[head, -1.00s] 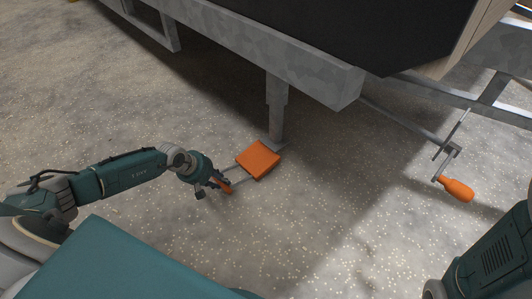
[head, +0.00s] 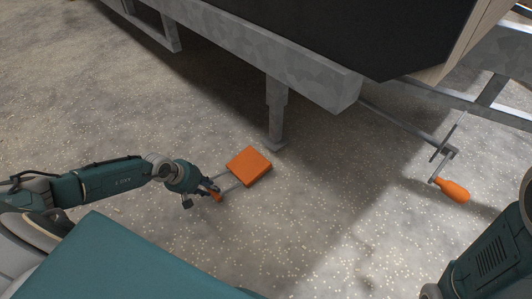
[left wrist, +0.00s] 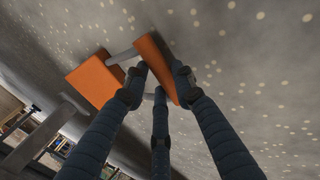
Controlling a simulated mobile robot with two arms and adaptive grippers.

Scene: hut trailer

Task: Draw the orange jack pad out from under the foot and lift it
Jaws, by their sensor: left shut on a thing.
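The orange jack pad (head: 249,167) is a square block with two grey rods leading to an orange handle grip (head: 214,195). My left gripper (head: 211,188) is shut on that grip, at the pad's near left side. The steel jack leg's foot (head: 274,145) shows just behind the pad, apart from it in the picture. I cannot tell whether the pad is off the floor. In the left wrist view, the pad (left wrist: 93,80) lies beyond the fingers, and the grip (left wrist: 157,68) is between them. My right gripper is out of view.
The trailer's steel frame beam (head: 300,72) runs overhead above the leg. A crank with an orange handle (head: 452,190) hangs at the right. Speckled concrete floor (head: 290,225) is clear in front of the pad.

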